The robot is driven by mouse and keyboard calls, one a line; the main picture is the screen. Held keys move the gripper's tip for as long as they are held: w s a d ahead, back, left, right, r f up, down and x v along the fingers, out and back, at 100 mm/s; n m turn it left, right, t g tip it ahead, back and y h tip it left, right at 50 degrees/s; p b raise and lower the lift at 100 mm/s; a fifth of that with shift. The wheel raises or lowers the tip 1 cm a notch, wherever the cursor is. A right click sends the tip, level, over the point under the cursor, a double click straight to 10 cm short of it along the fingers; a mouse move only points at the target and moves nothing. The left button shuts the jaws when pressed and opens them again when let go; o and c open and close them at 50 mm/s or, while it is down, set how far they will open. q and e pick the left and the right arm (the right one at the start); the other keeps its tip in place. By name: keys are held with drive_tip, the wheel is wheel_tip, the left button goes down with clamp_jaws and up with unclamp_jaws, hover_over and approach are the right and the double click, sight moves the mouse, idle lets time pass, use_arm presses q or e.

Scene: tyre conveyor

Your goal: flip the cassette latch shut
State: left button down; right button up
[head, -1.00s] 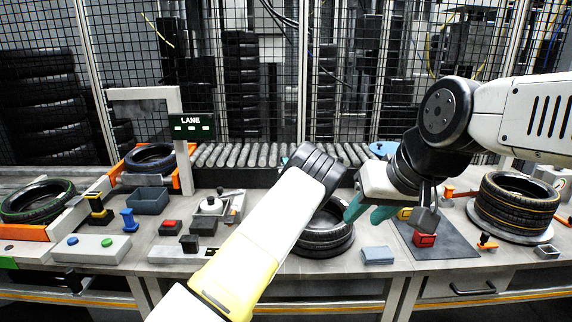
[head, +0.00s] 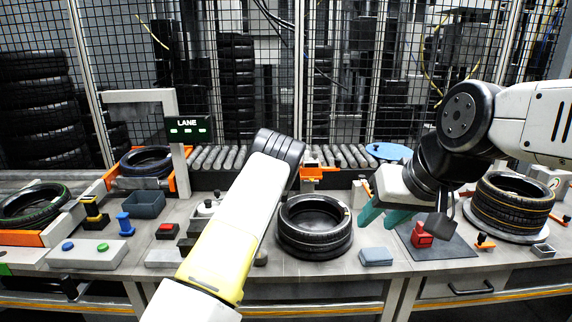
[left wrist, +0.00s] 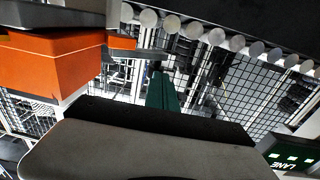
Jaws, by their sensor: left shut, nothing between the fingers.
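I cannot tell for sure which part is the cassette latch. An orange fitting (head: 318,172) stands at the conveyor's front edge, just right of my left arm's far end. A large orange block with a grey top edge (left wrist: 45,65) fills the upper left of the left wrist view. My left gripper (left wrist: 163,92) shows there as narrow green fingers, closed and empty, apart from the block; in the head view my arm hides it. My right gripper (head: 386,216) has its teal fingers spread and empty, above the table right of the black tyre (head: 313,232).
A roller conveyor (head: 345,156) runs along the back before a mesh fence. A red block (head: 421,236) lies on a dark mat at right, near a tyre stack (head: 513,205). A LANE sign (head: 188,130) and a button box (head: 86,252) stand at left.

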use_arm(q)
drive_tip(key=shift+w+a+m+h, duration=0.1)
drive_tip(key=shift+w+m+h, duration=0.65)
drive_tip(key=shift+h, duration=0.35)
drive_tip(key=shift+w+a+m+h, duration=0.1)
drive_tip(key=shift+w+m+h, duration=0.45)
drive_tip(key=shift+w+h, duration=0.4)
drive_tip(key=shift+d, duration=0.1)
drive_tip(key=shift+s, duration=0.1)
